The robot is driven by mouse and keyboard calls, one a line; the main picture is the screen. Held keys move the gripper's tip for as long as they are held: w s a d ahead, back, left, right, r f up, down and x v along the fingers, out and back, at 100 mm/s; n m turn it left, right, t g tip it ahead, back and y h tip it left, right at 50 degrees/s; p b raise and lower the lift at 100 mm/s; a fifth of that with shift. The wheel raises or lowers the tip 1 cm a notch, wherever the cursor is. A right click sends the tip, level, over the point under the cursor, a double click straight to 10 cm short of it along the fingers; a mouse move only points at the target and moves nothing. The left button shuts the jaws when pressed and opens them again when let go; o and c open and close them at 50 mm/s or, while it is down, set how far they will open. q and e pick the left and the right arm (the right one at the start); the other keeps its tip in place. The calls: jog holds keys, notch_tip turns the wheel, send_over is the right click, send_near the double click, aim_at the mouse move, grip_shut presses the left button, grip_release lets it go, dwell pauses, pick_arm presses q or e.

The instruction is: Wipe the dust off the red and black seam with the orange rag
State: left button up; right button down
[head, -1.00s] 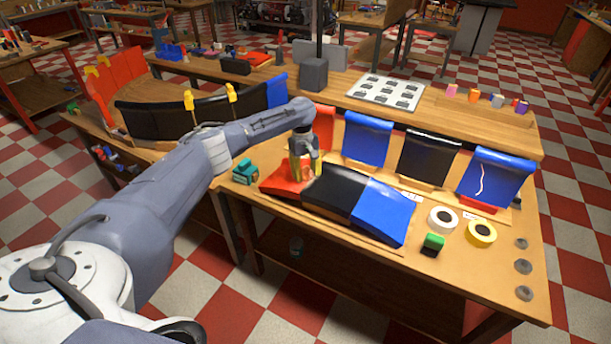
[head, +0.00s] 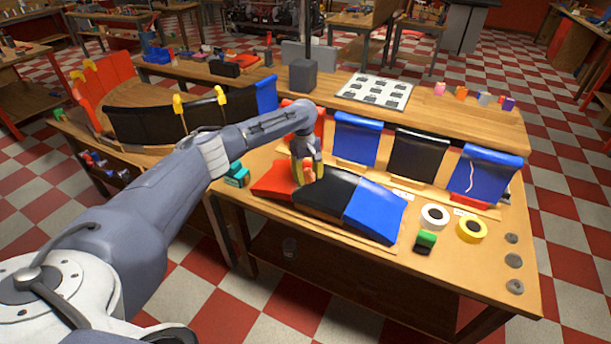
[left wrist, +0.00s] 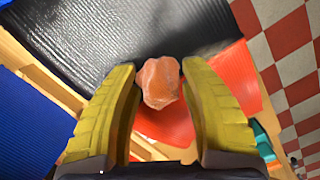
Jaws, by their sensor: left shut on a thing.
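The red panel (head: 272,184), black panel (head: 330,193) and blue panel (head: 375,211) lie side by side on the near bench. The red and black seam is partly hidden by my left gripper (head: 307,182), which is at the seam. In the left wrist view the yellow fingers (left wrist: 158,95) are shut on the orange rag (left wrist: 158,82), a small crumpled lump. It shows against the edge between the black panel (left wrist: 120,40) and red panel (left wrist: 236,75). I cannot tell whether it touches the surface, and dust is not clearly visible. My right gripper is out of view.
Upright blue (head: 356,138) and black panels (head: 417,155) stand behind the flat ones. A white tape roll (head: 434,216), yellow tape roll (head: 472,229) and green-topped block (head: 425,242) lie to the right. A teal item (head: 237,174) sits at the left.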

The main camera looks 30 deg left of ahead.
pick_arm(q)
jog(key=shift+d, duration=0.1)
jog(key=shift+w+a+r, duration=0.1)
jog(key=shift+a+r, duration=0.05)
jog(key=shift+r, duration=0.8)
jog(key=shift+w+a+r, duration=0.1)
jog(key=shift+a+r, duration=0.05)
jog(key=shift+r, duration=0.85)
jog(key=shift+a+r, duration=0.15)
jog(key=shift+r, duration=0.8)
jog(key=shift+r, duration=0.1)
jog(key=shift+a+r, duration=0.15)
jog(key=shift+r, duration=0.55)
jog(key=shift+a+r, duration=0.1)
jog(key=shift+r, duration=0.6)
jog(key=shift+w, duration=0.1)
